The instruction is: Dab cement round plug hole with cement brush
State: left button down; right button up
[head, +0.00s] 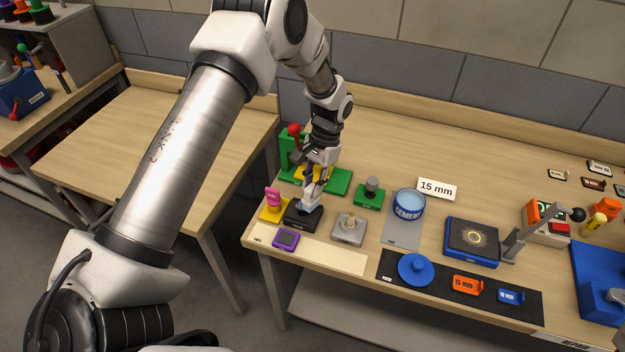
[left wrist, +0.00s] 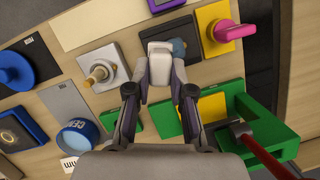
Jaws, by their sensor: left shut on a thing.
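My left gripper (head: 311,188) is shut on a pale grey tool (left wrist: 160,62) just above or at a small black block (head: 296,220). A blue rounded part (left wrist: 178,48) shows beside the tool in the left wrist view; I cannot tell whether the tool rests in the block, or whether it is the cement brush. The blue cement tin (head: 409,207) stands upright to the right, with a light-blue top. A dark square pad (head: 458,251) in a blue frame bears a yellowish ring, apparently around the plug hole. My right gripper is out of view.
A grey block with a brass-coloured post (head: 349,230) and a green block with a grey knob (head: 370,195) lie between gripper and tin. A pink-topped yellow block (head: 273,206), purple block (head: 286,239) and green fixture (head: 340,183) are close by. A blue disc (head: 415,269) lies in front.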

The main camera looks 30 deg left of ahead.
aim_at(308, 188)
pick_arm(q)
notch_tip(308, 188, up, 4)
jog(key=shift+s+a+f+p, duration=0.1)
jog(key=shift+s+p, duration=0.05)
jog(key=shift+p, duration=0.8)
notch_tip(308, 188, up, 3)
jog(key=shift+f+p, duration=0.1)
jog(key=shift+p, duration=1.1)
jog(key=shift+r+p, duration=0.35)
jog(key=shift+r, duration=0.15)
